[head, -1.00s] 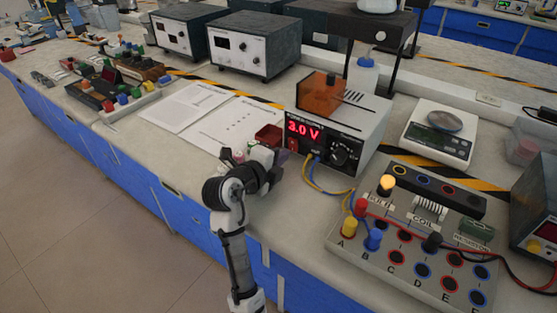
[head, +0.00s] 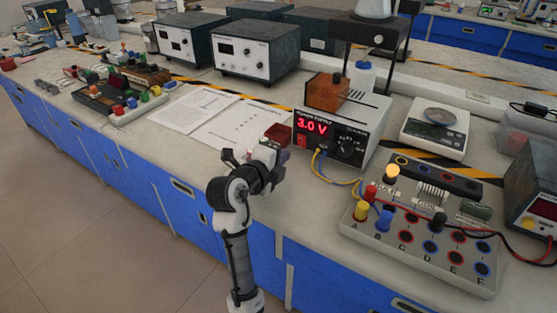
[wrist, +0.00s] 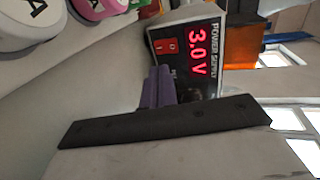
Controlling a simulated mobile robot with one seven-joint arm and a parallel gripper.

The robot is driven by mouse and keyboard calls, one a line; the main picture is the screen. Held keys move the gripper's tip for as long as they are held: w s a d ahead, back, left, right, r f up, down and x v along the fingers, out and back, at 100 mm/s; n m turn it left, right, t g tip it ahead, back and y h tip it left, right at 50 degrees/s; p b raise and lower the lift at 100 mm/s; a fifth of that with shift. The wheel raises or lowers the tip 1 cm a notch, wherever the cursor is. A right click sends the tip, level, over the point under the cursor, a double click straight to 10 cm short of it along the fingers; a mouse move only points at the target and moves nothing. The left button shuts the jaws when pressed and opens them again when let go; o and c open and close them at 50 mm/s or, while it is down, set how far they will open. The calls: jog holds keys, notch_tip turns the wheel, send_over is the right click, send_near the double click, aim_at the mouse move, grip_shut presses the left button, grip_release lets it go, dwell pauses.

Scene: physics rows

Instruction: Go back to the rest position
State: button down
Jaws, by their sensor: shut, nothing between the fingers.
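My gripper (head: 282,157) is at the end of my arm, over the front part of the bench in the head view. It is small and partly hidden by my own wrist there. In the wrist view its purple fingers (wrist: 158,88) are together with nothing held between them. Beyond them is the power supply (wrist: 196,55) with a red 3.0 V display, seen turned sideways. The power supply (head: 338,138) stands to the right of my gripper in the head view. I cannot tell the exact gap between them.
A red open box (head: 278,133) lies just behind my gripper. A circuit board with coloured sockets (head: 425,230) and a scale (head: 436,128) are at right. White paper sheets (head: 235,123) lie at left. White and pink lettered items (wrist: 95,8) show in the wrist view.

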jog(key=shift+s+a+r, duration=0.1)
jog(key=shift+s+a, duration=0.05)
jog(key=shift+s, duration=0.05)
